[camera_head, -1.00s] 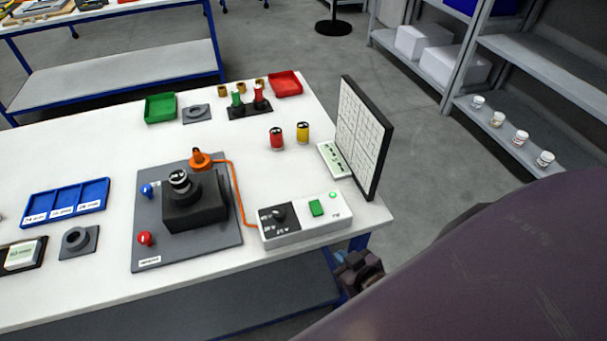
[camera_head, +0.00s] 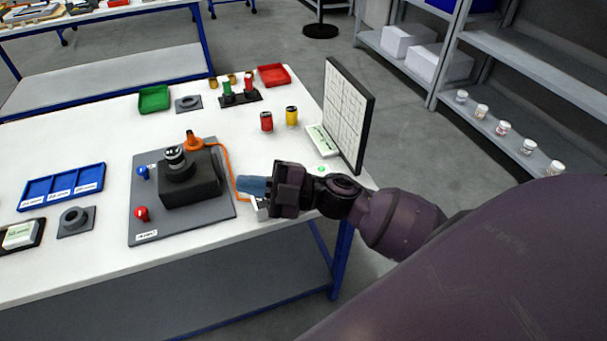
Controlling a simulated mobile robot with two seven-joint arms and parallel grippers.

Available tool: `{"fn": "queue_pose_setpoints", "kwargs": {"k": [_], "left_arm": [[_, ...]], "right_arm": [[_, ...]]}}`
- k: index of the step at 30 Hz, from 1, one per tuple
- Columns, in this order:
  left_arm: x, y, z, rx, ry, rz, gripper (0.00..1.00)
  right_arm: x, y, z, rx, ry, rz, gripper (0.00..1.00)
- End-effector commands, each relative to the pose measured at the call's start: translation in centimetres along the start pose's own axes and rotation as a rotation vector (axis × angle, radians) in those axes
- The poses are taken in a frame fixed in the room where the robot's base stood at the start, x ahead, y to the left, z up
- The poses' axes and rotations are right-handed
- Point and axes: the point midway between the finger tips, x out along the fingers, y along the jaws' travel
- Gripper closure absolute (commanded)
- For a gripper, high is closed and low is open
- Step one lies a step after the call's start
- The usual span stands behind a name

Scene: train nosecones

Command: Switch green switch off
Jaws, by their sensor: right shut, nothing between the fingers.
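The control box (camera_head: 262,213) with the green switch stands at the front right of the white table. My right arm covers most of it, so the green switch and the black knob are hidden. A small green light (camera_head: 321,169) shows just above my wrist. My right gripper (camera_head: 250,187) is shut and empty, with its blue fingertips pointing left over the left part of the box. I cannot tell whether it touches the box. My left gripper is out of view.
A grey plate (camera_head: 220,220) with a black block (camera_head: 190,190) lies left of the box, joined to it by an orange cable (camera_head: 233,172). A framed white panel (camera_head: 347,115) stands upright behind my wrist. Red and yellow cylinders (camera_head: 291,116) stand farther back.

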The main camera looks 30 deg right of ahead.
Motion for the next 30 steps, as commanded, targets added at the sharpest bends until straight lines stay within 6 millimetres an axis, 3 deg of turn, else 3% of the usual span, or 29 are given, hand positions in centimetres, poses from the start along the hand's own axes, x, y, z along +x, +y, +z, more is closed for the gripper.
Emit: {"fn": "queue_pose_setpoints", "kwargs": {"k": [3, 8, 16, 20, 24, 30], "left_arm": [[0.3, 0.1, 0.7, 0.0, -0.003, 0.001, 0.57], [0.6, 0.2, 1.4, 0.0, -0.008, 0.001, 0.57], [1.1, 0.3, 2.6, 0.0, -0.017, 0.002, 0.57], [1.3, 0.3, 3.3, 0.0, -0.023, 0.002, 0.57], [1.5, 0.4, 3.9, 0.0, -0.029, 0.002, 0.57], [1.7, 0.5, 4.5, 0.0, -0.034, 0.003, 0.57]], "right_arm": [[1.1, -0.5, -1.3, -0.117, 0.132, -0.196, 1.0], [1.2, -1.6, -2.0, -0.257, 0.248, -0.483, 1.0], [-1.7, -1.8, 0.4, -0.481, 0.26, -1.009, 1.0], [-3.8, -0.1, 2.7, -0.582, 0.171, -1.258, 1.0], [-6.2, 3.0, 5.1, -0.679, 0.009, -1.497, 1.0], [-8.9, 8.0, 7.2, -0.769, -0.242, -1.716, 1.0]]}}
